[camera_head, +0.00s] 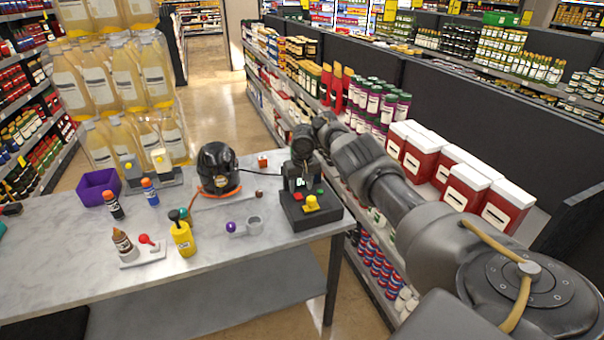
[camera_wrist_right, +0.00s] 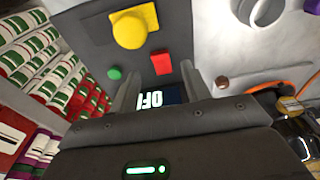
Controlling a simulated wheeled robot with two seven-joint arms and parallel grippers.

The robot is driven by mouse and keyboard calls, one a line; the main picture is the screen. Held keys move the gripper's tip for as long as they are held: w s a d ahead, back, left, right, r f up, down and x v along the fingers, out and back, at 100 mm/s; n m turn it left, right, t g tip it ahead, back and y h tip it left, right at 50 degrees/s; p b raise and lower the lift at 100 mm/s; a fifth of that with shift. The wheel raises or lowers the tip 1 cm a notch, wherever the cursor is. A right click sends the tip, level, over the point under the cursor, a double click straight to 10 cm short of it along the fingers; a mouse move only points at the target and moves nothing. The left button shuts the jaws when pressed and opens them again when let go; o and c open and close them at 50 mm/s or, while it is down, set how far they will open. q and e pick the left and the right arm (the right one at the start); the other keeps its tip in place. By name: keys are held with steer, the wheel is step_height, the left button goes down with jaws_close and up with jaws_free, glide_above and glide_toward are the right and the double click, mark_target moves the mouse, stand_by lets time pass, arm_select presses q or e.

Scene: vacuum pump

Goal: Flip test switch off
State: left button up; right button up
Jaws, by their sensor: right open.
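A dark test box (camera_head: 327,213) stands at the right end of the table. Its top carries a yellow knob (camera_head: 311,203), which also shows in the wrist view (camera_wrist_right: 133,27), a red button (camera_wrist_right: 161,63) and a green button (camera_wrist_right: 114,73). A small lit display (camera_wrist_right: 160,96) reads what looks like "OFF", its end partly hidden. My right gripper (camera_head: 301,168) is over the back of the box. In the wrist view its fingers (camera_wrist_right: 162,82) are apart and empty, with the red button just beyond them. I cannot tell whether they touch anything. My left gripper is not clearly visible.
A black rounded pump (camera_head: 217,168) with an orange hose stands left of the box. Shelves with red-and-white containers (camera_head: 465,187) lie behind my right arm.

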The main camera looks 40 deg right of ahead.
step_height(320, 180, up, 7)
steer(key=p, duration=0.1)
steer(key=shift+s+a+p, duration=0.15)
steer(key=shift+s+p, duration=0.2)
steer(key=shift+s, duration=0.1)
steer(key=shift+f, duration=0.1)
